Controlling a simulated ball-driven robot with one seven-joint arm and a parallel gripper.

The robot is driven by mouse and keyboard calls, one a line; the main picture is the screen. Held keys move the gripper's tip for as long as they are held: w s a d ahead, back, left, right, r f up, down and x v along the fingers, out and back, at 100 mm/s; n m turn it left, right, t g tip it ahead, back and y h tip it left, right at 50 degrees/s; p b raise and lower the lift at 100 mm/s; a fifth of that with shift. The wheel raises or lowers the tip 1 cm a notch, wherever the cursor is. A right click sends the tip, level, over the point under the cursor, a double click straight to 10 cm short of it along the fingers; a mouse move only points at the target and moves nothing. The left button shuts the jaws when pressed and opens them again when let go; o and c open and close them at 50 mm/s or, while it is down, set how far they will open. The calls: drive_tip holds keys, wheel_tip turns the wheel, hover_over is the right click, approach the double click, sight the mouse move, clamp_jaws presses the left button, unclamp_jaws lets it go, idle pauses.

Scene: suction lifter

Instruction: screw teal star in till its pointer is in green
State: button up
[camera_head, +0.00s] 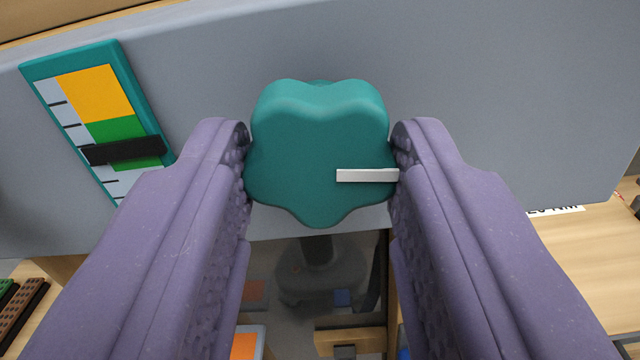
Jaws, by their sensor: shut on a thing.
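The teal star knob (300,150) sits at the front of a grey panel (500,90), with a white line on its face pointing right. My gripper (321,165) has purple fingers on both sides of the knob and is shut on it. The teal-framed gauge (120,62) is on the panel at the left. It has a yellow band (95,93) above a green band (116,130), with pale ticked parts beside and below.
Below the panel is a dark opening (320,270) with a blurred dark shape inside. A wooden surface (570,260) with a partly hidden white label (556,210) is at the right. Brown and green ridged pieces (20,305) lie at the lower left.

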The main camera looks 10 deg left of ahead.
drive_tip(key=shift+m, duration=0.6)
drive_tip(key=shift+f, duration=0.1)
drive_tip(key=o, duration=1.1)
drive_tip(key=shift+c, duration=0.2)
drive_tip(key=shift+p, duration=0.3)
drive_tip(key=s, duration=0.7)
drive_tip(key=shift+s+b, duration=0.4)
drive_tip(key=shift+b, duration=0.05)
drive_tip(key=shift+d, duration=0.1)
